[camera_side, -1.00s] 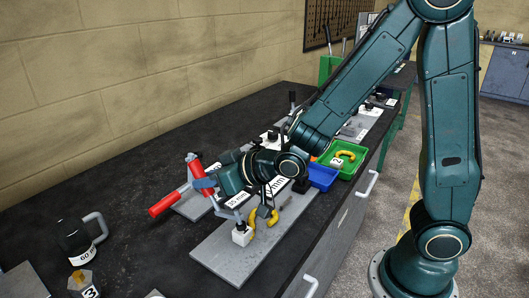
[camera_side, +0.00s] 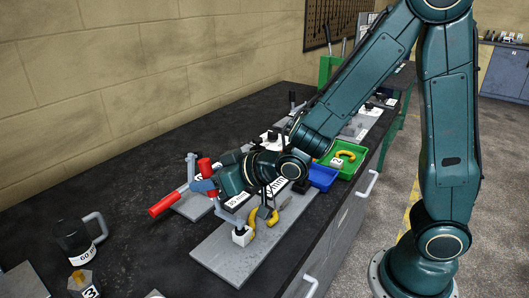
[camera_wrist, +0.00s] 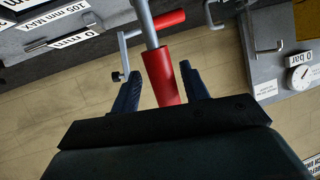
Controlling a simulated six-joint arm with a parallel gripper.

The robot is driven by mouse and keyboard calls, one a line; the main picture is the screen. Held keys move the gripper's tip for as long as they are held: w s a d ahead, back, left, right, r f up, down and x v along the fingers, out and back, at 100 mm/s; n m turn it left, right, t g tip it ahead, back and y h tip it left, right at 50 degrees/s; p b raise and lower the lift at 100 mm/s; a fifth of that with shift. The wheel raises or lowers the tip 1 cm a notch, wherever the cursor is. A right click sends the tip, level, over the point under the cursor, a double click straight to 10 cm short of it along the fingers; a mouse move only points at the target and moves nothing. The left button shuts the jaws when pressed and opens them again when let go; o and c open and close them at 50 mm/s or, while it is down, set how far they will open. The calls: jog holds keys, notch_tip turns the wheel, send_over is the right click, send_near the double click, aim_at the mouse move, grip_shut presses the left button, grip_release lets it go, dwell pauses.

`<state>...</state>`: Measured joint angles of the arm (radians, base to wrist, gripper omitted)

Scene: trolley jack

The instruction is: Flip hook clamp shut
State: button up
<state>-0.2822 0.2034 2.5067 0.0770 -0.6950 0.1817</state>
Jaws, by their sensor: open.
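A red handle sleeve (camera_side: 206,168) stands at my gripper (camera_side: 205,186), left of the middle in the side view. In the wrist view, the red sleeve (camera_wrist: 160,76) on a grey rod lies between the two fingers of my gripper (camera_wrist: 160,92), with a gap on each side. My gripper is open. A second red handle (camera_side: 165,205) lies nearly level, pointing left. Yellow hook-shaped pieces (camera_side: 271,217) and a white block (camera_side: 242,235) sit on the near grey plate (camera_side: 226,258). My wrist hides part of the clamp, and I cannot tell how the pieces join.
A dark mug (camera_side: 74,240) stands on the bench at the left. Green (camera_side: 352,163) and blue (camera_side: 322,177) bins sit to the right. A pressure gauge (camera_wrist: 303,77) shows at the wrist view's right edge. The bench is free between mug and clamp.

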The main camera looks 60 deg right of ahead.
jog(key=shift+r, duration=0.2)
notch_tip(320, 180, up, 20)
jog(key=shift+f, duration=0.2)
dwell(0.8)
jog(key=s+d+f+g+h, duration=0.1)
jog(key=s+d+f+g, duration=0.1)
jog(key=s, duration=0.6)
jog(key=s+d+f+g+h, duration=0.1)
jog(key=s+d+f+g, duration=0.1)
jog(key=s+d+f, duration=0.3)
jog(key=s+d+f+m+g, duration=0.1)
jog(key=s+d+f+g, duration=0.2)
jog(key=s, duration=0.9)
jog(key=shift+d+f+h, duration=0.35)
jog(key=shift+f+h, duration=0.05)
jog(key=shift+f, duration=0.2)
